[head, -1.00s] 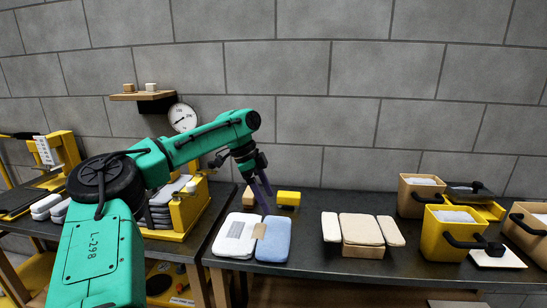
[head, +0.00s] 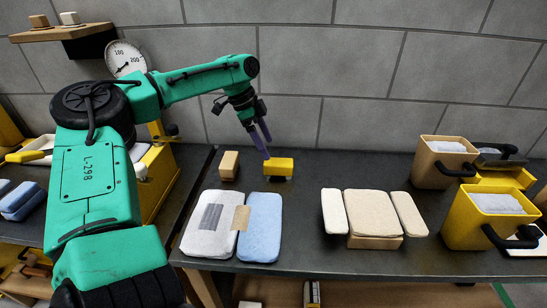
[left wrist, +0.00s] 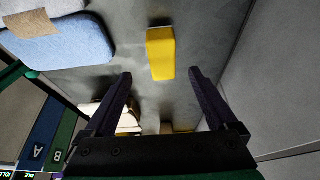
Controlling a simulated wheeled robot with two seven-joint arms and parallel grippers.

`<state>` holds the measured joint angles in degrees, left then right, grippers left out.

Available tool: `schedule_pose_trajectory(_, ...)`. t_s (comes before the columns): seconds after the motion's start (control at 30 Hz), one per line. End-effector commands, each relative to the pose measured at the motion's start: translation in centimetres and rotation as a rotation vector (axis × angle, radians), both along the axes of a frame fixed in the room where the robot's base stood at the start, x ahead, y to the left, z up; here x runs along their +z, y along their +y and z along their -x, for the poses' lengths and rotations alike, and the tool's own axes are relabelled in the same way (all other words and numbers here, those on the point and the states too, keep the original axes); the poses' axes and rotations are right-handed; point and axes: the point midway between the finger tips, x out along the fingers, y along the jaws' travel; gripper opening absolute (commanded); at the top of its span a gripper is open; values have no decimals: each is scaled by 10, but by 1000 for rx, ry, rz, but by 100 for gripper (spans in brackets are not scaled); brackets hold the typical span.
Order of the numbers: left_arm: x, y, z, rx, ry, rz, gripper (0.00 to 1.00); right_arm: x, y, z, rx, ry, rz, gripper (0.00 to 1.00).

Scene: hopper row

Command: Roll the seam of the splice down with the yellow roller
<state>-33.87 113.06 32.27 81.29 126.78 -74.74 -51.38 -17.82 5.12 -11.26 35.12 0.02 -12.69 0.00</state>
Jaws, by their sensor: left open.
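The yellow roller (head: 278,167) looks like a small yellow block on the dark bench, behind the splice. In the left wrist view the yellow roller (left wrist: 160,50) lies just beyond the fingertips, centred between them. The splice is a white pad (head: 212,225) and a blue pad (head: 260,228) side by side, joined across the seam by a tan strip (head: 241,217). My left gripper (head: 264,145) points down at the back left of the roller. In its wrist view the left gripper (left wrist: 160,76) is open and empty. My right gripper is not in view.
A tan block (head: 229,165) stands left of the roller. Tan and cream pads (head: 372,213) lie right of the splice. Yellow (head: 490,220) and tan (head: 445,162) hoppers stand at the right. The wall rises behind; bench between splice and pads is clear.

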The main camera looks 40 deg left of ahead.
Motion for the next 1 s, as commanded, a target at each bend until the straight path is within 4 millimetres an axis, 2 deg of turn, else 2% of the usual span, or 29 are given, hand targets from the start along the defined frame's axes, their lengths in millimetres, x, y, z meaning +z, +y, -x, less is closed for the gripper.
schedule_pose_trajectory(0.1, -30, -9, -6, -2, 6, -2, 91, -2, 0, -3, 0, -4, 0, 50)
schedule_pose_trajectory(0.3, -65, -21, -16, -1, 4, -2, 91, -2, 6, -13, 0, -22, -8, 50)
schedule_pose_trajectory(0.43, -75, -24, -19, -1, 1, -2, 91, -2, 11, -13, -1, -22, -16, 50)
schedule_pose_trajectory(0.67, -76, -25, -19, 0, -1, -1, 91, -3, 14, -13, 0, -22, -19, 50)
schedule_pose_trajectory(0.77, -76, -24, -19, 0, -1, -1, 57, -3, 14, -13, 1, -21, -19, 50)
schedule_pose_trajectory(0.9, -75, -24, -19, 0, -1, -1, 3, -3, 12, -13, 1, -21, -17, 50)
schedule_pose_trajectory(0.93, -75, -24, -19, 0, -1, -1, 0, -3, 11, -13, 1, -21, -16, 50)
schedule_pose_trajectory(0.97, -75, -24, -19, 0, -1, -1, 60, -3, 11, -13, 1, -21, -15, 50)
schedule_pose_trajectory(1.0, -75, -24, -19, 0, -1, -1, 68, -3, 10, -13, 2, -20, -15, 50)
